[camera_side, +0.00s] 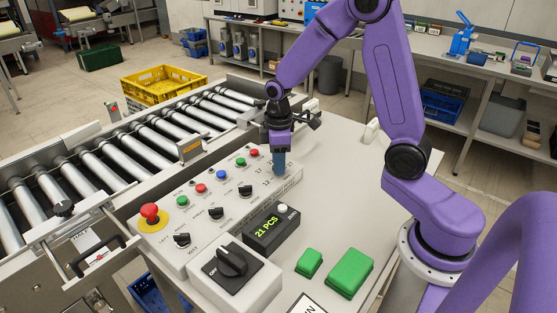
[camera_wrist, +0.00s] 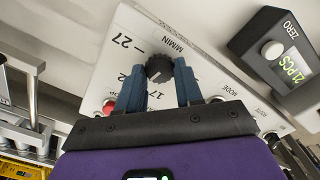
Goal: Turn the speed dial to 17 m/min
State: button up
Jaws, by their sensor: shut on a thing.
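The speed dial (camera_wrist: 158,68) is a dark ribbed knob on the pale control panel (camera_side: 140,225). In the wrist view, printed marks around it include 27, M/MIN and 17, with another number partly covered by a finger. My gripper (camera_wrist: 158,78) has its two blue fingers on either side of the dial, shut on it. In the side view my gripper (camera_side: 279,162) points down at the panel's far right end, and its fingers hide the dial. I cannot make out clearly which mark the dial's pointer faces.
A counter box (camera_side: 271,229) reading 21 PCS stands beside the panel. The panel carries a red emergency button (camera_side: 150,212), coloured buttons and small black switches. A large rotary switch (camera_side: 232,263) and green blocks (camera_side: 350,272) are nearer. A roller conveyor (camera_side: 130,135) runs behind.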

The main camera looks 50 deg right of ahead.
jog(key=n, duration=0.4)
jog(key=shift+n, duration=2)
jog(key=o, duration=1)
jog(key=shift+o, duration=0.2)
notch_tip(320, 180, up, 18)
jog(key=shift+f, duration=0.25)
